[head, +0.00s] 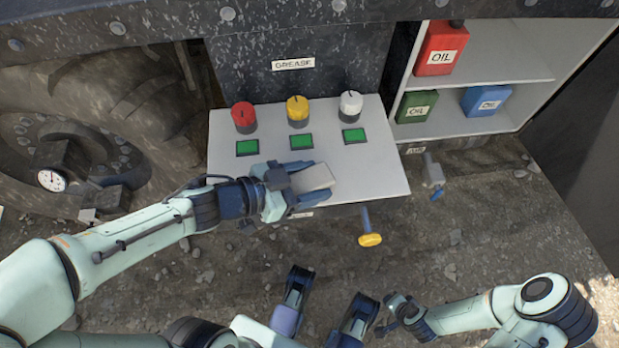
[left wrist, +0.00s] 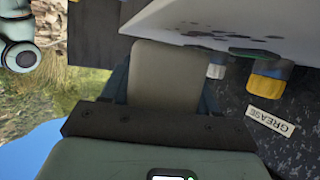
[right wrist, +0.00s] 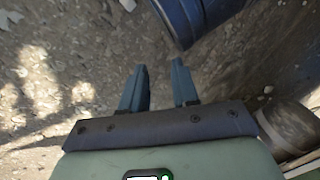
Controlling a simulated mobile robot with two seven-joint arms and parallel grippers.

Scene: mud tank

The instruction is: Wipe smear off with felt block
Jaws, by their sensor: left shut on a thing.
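My left gripper (head: 312,190) is shut on the felt block (head: 313,177), a pale grey-beige block, over the white panel (head: 378,178), below the middle green button. In the left wrist view the block (left wrist: 165,75) sits between the blue fingers, close to the panel (left wrist: 205,15). I cannot tell if it touches. A dark patchy smear (left wrist: 208,36) shows on the panel there, near the buttons; in the head view I cannot make it out, and the gripper and block cover part of the panel. My right gripper (right wrist: 160,68) is open and empty over the ground in the right wrist view.
Red (head: 243,115), yellow (head: 298,110) and white (head: 350,106) knobs stand behind green buttons on the panel. A shelf (head: 500,85) with oil cans is at right. A yellow-ended handle (head: 370,240) hangs below the panel's front edge. A large wheel (head: 75,130) is at left.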

